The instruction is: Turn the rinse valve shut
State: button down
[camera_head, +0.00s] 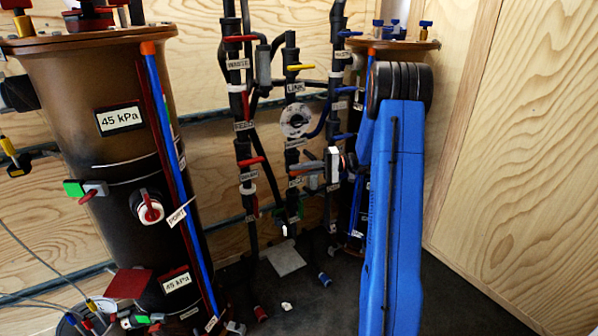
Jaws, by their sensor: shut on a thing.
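Several labelled valves with coloured levers sit on dark vertical pipes in the middle of the head view. The labels are small, and I cannot tell for sure which one names the rinse valve. My gripper (333,164) is at the right of the middle pipe, beside a red valve lever (308,167) that lies nearly level. It is shut, and the lever's right end appears to be between its fingers. The fingertips are small and partly hidden, so the exact hold is unclear. A white label (295,183) is just below this lever.
A brown filter vessel (95,75) marked 45 kPa stands at left. A second vessel (400,44) is behind my blue arm at right. Other levers are close by: red (252,161), yellow (301,67), blue (343,136). Small loose parts (325,279) lie on the dark floor.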

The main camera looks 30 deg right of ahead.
jog(key=shift+y, duration=0.5)
jog(key=c, duration=1.8)
grip_release()
jog(key=shift+c, duration=0.2)
jog(key=shift+d, duration=0.1)
jog(key=v, duration=1.7)
jog(key=shift+s, duration=0.2)
jog(key=shift+d+f, duration=0.1)
